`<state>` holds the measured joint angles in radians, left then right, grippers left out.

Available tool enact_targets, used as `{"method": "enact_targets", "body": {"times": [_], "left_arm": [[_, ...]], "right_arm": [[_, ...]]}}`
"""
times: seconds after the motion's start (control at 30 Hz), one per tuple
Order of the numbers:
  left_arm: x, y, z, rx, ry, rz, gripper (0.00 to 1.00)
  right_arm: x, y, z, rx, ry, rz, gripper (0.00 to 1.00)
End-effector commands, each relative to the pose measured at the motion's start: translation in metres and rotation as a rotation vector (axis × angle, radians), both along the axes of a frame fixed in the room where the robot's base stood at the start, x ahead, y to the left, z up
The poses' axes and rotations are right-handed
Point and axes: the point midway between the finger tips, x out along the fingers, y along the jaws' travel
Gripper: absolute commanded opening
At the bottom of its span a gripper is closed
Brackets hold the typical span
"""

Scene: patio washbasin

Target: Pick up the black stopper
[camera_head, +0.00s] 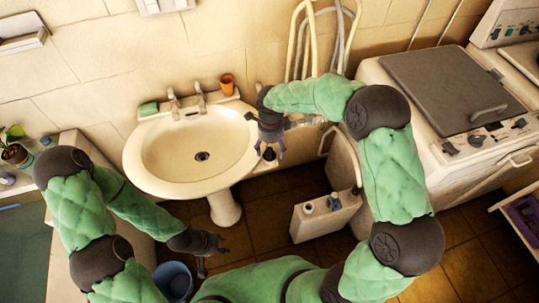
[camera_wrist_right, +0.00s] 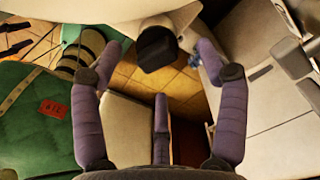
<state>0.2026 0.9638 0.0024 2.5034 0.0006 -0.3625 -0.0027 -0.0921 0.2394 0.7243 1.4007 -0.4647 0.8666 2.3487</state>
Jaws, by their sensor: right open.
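The black stopper (camera_head: 269,154) is at the right edge of the white washbasin (camera_head: 140,155), just below my right gripper (camera_head: 268,148). In the right wrist view the black stopper (camera_wrist_right: 157,48) shows as a dark block against the pale basin edge. It lies beyond the spread purple fingers of my right gripper (camera_wrist_right: 157,110), which is open and empty. I cannot tell whether any finger touches it. My left gripper (camera_head: 213,250) is low, in front of the basin and left of its pedestal. Its fingers look spread, with nothing between them.
An orange cup (camera_head: 227,86) and a green sponge-like block (camera_head: 148,109) stand on the basin's back rim, beside the taps (camera_head: 187,103). A pale box with caps (camera_head: 325,217) stands on the floor. A washing machine (camera_head: 455,150) is at right; a blue bucket (camera_head: 173,280) is at lower left.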

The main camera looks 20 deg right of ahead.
Motion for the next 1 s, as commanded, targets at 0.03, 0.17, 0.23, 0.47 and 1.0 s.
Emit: {"method": "enact_targets", "body": {"times": [0.03,0.17,0.23,0.47,1.0], "left_arm": [[0.0,0.0,-0.003,0.0,0.0,0.0,0.39],[0.0,0.0,-0.005,0.0,0.0,0.0,0.39],[0.0,0.0,-0.006,0.0,0.0,0.0,0.39],[0.0,0.0,-0.005,0.0,0.0,0.0,0.39],[0.0,0.0,-0.005,0.0,0.0,0.0,0.39]], "right_arm": [[-0.002,0.001,-0.01,-0.001,0.004,0.001,0.74],[-0.002,0.001,-0.025,0.0,0.002,-0.001,0.74],[-0.001,0.001,-0.028,0.0,0.001,-0.001,0.74],[-0.001,0.001,-0.028,0.001,0.0,-0.001,0.66],[-0.001,0.001,-0.028,0.0,0.0,0.0,0.13]]}}
